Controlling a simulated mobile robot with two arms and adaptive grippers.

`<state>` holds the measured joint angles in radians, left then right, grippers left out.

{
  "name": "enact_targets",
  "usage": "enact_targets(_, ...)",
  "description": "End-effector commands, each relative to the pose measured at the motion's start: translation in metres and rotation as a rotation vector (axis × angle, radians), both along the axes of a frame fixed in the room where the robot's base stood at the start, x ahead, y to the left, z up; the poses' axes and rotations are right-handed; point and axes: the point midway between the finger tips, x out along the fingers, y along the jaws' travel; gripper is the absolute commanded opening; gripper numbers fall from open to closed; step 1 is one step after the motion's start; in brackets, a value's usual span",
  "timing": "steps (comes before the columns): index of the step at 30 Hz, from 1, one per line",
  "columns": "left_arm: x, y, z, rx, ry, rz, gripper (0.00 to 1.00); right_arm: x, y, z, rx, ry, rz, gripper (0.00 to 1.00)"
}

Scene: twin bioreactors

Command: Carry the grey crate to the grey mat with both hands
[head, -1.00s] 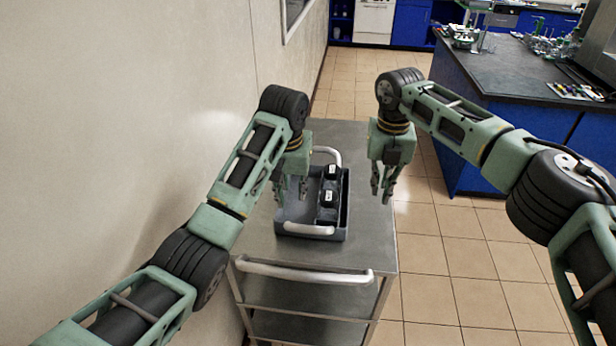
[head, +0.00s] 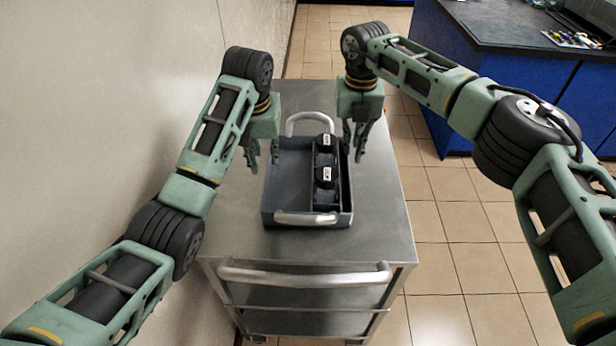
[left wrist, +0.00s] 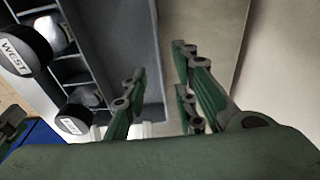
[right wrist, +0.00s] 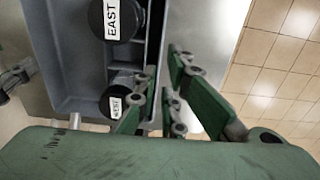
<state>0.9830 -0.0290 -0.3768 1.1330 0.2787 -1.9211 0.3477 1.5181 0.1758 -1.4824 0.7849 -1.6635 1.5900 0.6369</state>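The grey crate (head: 288,185) stands on a steel cart, with a pale handle bar at its near and far ends. Two black-capped bottles (head: 325,175) stand in its right-hand compartments; their labels read EAST and WEST in the wrist views. My left gripper (head: 263,155) is open at the crate's left wall; in the left wrist view (left wrist: 160,100) its fingers lie on either side of the wall's edge. My right gripper (head: 355,145) is open at the right wall, its fingers apart around that edge in the right wrist view (right wrist: 163,95). Contact cannot be told. No grey mat shows.
The steel cart (head: 375,215) has a push handle (head: 305,277) at its near end and bare top around the crate. A wall (head: 110,90) runs close along the left. Tiled floor (head: 450,230) is open at right, before a blue bench (head: 440,85) with a dark top.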

Motion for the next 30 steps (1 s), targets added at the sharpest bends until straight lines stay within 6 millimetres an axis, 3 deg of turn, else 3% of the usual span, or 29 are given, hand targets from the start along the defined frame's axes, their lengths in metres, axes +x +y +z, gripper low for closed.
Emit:
enact_targets(11,0.0,0.0,-0.004,0.0,0.001,0.0,0.26,0.0,0.0,-0.004,0.0,0.001,0.0,0.09)
enact_targets(24,0.009,0.0,-0.063,0.001,0.004,0.0,0.26,0.0,0.0,-0.064,-0.001,0.001,0.0,0.09)
enact_targets(30,0.011,0.0,-0.076,0.0,0.001,0.0,0.26,0.0,0.0,-0.077,0.0,0.0,-0.001,0.09)
